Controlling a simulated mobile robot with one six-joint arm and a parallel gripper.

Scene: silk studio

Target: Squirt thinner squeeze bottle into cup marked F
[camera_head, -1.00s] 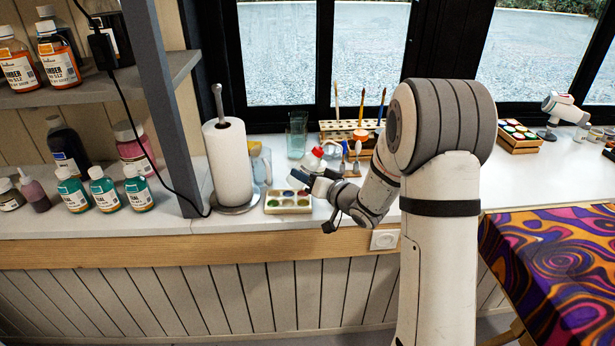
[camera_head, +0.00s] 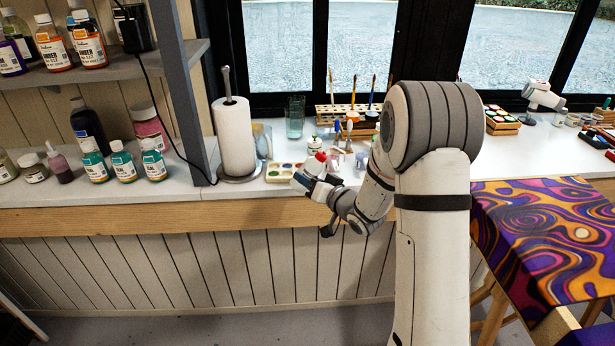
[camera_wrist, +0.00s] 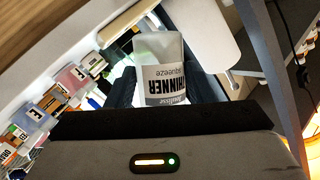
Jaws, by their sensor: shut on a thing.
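The thinner squeeze bottle (camera_wrist: 165,85) is white and translucent, with a black "THINNER squeeze" label that reads upside down in the wrist view. My gripper (camera_wrist: 167,92) is shut on it, one dark finger on each side. In the head view my gripper (camera_head: 312,186) is at the counter's front edge, and the bottle's red tip (camera_head: 320,157) shows above it. In the wrist view, a small cup whose label seems to read F (camera_wrist: 50,103) stands left of the bottle, among other lettered cups. I cannot pick out that cup in the head view.
A brush rack (camera_head: 345,116) and glass (camera_head: 294,118) stand farther back. Teal bottles (camera_head: 123,163) line the left counter. A patterned table (camera_head: 545,235) is at right.

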